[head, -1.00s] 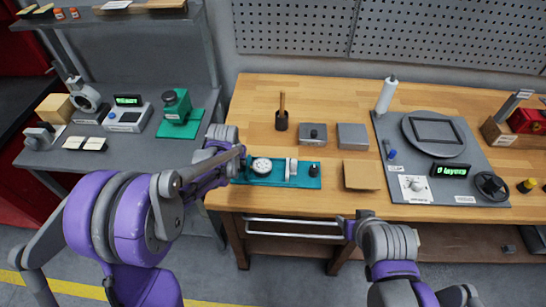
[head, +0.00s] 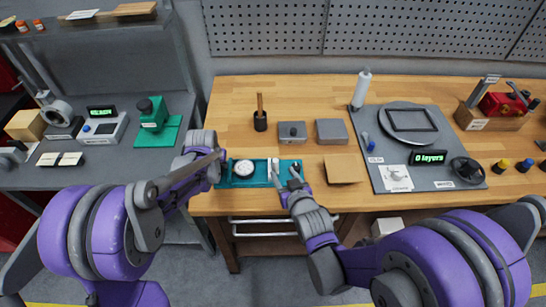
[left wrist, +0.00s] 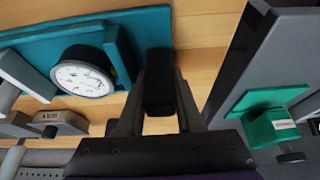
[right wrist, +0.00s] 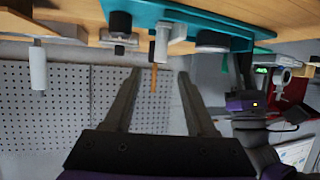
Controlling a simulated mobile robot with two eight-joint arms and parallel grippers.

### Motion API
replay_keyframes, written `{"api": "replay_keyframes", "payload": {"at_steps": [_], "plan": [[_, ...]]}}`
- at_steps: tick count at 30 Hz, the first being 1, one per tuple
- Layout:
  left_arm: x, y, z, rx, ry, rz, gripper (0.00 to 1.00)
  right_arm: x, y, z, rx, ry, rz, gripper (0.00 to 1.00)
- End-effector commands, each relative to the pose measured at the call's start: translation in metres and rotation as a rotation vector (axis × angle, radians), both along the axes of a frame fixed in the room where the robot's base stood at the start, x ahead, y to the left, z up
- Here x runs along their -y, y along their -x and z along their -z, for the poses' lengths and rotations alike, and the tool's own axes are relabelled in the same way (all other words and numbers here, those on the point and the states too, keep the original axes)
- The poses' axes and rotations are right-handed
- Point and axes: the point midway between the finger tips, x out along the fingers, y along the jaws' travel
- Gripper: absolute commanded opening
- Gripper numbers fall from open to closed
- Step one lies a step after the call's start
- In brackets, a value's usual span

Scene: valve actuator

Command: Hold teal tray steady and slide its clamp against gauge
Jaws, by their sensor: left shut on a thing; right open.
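The teal tray (head: 258,182) lies at the front edge of the wooden bench. It carries a round white gauge (head: 244,168), a light grey clamp (head: 274,164) to its right, and a black knob near the right end. The gauge shows in the left wrist view (left wrist: 84,78); a gap separates it from the clamp (right wrist: 164,42) in the right wrist view. My left gripper (head: 216,163) is shut at the tray's left end; its exact grip is hard to see. My right gripper (head: 287,182) is open and empty, close to the clamp, with its fingertips (right wrist: 160,73) apart from it.
Two grey boxes (head: 331,131) and a brown square (head: 344,169) lie behind and right of the tray. A wooden-handled tool (head: 260,120) stands behind it. A grey panel (head: 398,170) with a turntable is farther right. A grey side table (head: 105,165) is left.

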Motion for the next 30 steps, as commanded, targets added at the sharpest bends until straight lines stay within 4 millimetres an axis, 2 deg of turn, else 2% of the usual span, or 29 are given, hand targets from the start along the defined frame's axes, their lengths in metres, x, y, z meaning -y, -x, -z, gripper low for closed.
{"api": "replay_keyframes", "payload": {"at_steps": [1,5,18,24,30], "plan": [[0.001,0.004,0.005,-0.011,0.002,0.001,0.00,-0.001,-0.001,0.004,0.000,-0.001,-0.002,0.56],[0.001,0.005,0.005,-0.011,0.001,0.002,0.00,-0.005,-0.012,0.008,0.002,-0.001,-0.002,0.56],[0.001,0.005,0.005,-0.011,0.001,0.002,0.00,-0.024,-0.085,0.040,0.001,0.000,-0.002,0.56],[0.001,0.005,0.005,-0.011,0.001,0.002,0.00,-0.029,-0.102,0.047,0.001,0.000,-0.002,0.56],[0.001,0.005,0.005,-0.011,0.001,0.002,0.00,-0.029,-0.105,0.049,0.001,0.000,-0.002,0.56]]}}
